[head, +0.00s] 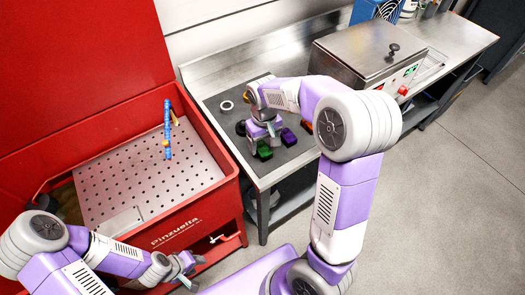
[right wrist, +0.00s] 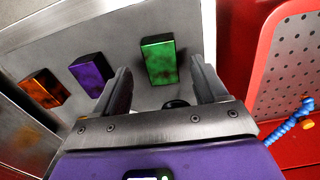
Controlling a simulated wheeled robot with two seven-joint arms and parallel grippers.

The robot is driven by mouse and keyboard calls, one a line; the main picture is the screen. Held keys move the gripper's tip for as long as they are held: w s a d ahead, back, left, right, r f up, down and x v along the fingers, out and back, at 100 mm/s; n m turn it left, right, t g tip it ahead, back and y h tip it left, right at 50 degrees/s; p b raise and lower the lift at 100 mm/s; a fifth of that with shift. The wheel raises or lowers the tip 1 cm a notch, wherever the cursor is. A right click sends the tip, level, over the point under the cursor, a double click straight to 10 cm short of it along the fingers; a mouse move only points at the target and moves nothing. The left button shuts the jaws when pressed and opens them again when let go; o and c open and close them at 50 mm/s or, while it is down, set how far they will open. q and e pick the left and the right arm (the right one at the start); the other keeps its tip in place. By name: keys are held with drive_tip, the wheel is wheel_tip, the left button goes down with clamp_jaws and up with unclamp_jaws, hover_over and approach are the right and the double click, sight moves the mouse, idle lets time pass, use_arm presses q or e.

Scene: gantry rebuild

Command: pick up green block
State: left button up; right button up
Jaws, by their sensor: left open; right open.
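The green block (head: 264,152) lies on the dark mat on the steel bench, partly hidden by my right gripper (head: 262,138) in the head view. In the right wrist view the green block (right wrist: 160,60) appears upright in the picture, between and slightly beyond the two fingertips of my right gripper (right wrist: 163,82). The fingers are open and apart, with nothing held; I cannot tell the exact height above the block. My left gripper (head: 186,268) is open and empty, low in front of the red cabinet.
A purple block (right wrist: 91,73) and an orange block (right wrist: 44,88) lie beside the green one. A pale ring (head: 227,106) lies on the mat (head: 215,103). A steel box (head: 365,50) stands right of it. A red wash cabinet (head: 215,205) with a blue hose (head: 167,130) stands left.

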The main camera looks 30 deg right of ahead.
sight(263, 149)
wheel_tip(263, 149, down, 4)
drive_tip(key=shift+a+r+b, duration=0.1)
drive_tip(key=shift+r+b, duration=0.15)
drive_tip(key=shift+b, duration=0.1)
drive_tip(key=shift+w, duration=0.1)
drive_tip(key=c, duration=1.3)
drive_tip(key=shift+o, duration=0.2)
drive_tip(key=shift+r, duration=0.1)
